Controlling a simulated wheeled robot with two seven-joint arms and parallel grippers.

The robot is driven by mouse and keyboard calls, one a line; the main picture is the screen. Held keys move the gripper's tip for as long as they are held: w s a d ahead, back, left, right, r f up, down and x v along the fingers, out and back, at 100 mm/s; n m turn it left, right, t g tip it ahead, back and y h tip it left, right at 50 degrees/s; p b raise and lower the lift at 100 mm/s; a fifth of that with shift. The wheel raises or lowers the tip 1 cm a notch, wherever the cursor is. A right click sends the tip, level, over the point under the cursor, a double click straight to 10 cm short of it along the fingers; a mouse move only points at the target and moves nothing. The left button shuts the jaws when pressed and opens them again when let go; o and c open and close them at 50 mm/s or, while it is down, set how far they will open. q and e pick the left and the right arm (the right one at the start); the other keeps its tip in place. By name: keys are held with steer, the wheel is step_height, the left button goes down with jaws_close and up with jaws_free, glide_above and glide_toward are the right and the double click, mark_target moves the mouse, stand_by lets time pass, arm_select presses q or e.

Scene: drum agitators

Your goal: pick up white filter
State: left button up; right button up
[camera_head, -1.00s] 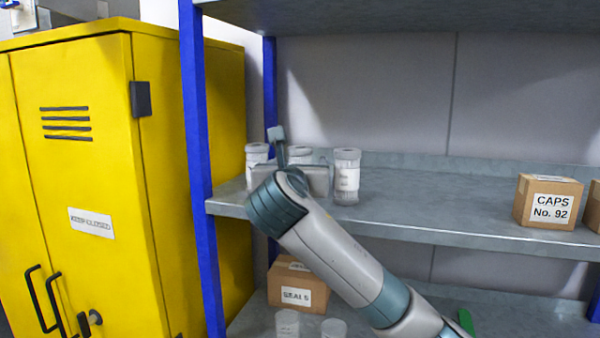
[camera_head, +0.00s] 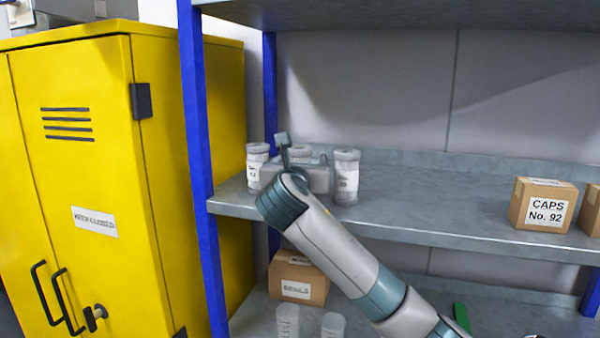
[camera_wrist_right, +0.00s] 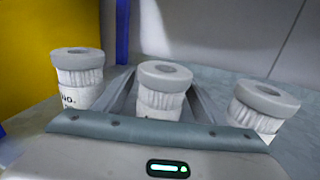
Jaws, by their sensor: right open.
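Three white filters with grey ribbed caps stand upright in a row at the left end of the middle shelf: a left one (camera_head: 256,168), a middle one (camera_head: 300,154) and a right one (camera_head: 346,178). My right gripper (camera_head: 308,176) is in front of the middle filter and hides most of it. In the right wrist view, the open fingers (camera_wrist_right: 161,98) lie on both sides of the middle filter (camera_wrist_right: 162,92). The left filter (camera_wrist_right: 78,78) and right filter (camera_wrist_right: 262,108) stand outside the fingers. The middle filter's base is hidden. My left gripper is not in view.
A blue post (camera_head: 198,150) and yellow cabinet (camera_head: 90,180) stand left of the filters. The shelf (camera_head: 430,205) is clear up to the CAPS box (camera_head: 543,204). Below are a brown box (camera_head: 298,279) and clear containers (camera_head: 288,321). An upper shelf (camera_head: 400,18) is overhead.

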steer(key=c, duration=1.2)
steer(key=shift+o, duration=0.2)
steer(key=shift+r, duration=0.1)
step_height(320, 180, up, 10)
steer(key=b, duration=0.3)
steer(key=shift+b, duration=0.35)
